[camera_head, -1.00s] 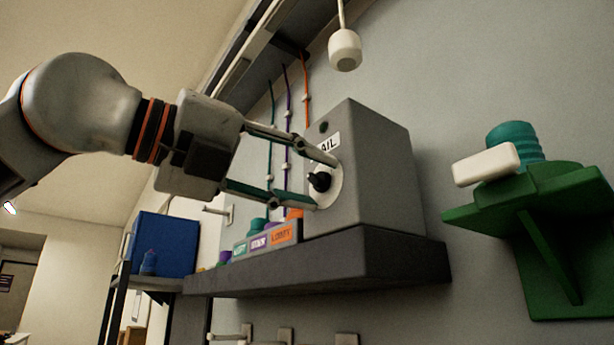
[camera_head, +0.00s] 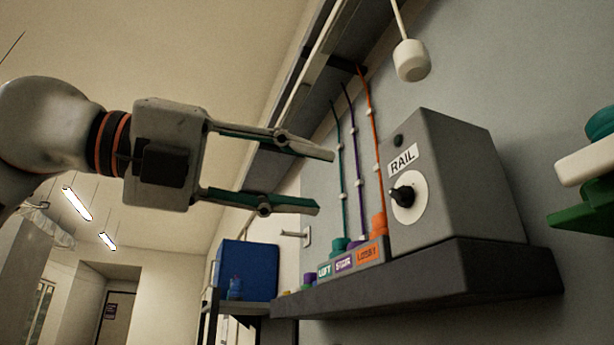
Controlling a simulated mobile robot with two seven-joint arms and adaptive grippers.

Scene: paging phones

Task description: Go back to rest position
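My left gripper (camera_head: 325,182) reaches in from the left. Its two fingers are spread apart with nothing between them. It is to the left of a grey box labelled RAIL (camera_head: 455,185), clear of it. The box has a black knob (camera_head: 403,195) on a white round dial (camera_head: 413,208). My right gripper does not show.
Coloured cords run up the wall. A white pendant (camera_head: 411,60) hangs above. A green bracket (camera_head: 587,217) is at right, a blue bin (camera_head: 247,270) behind.

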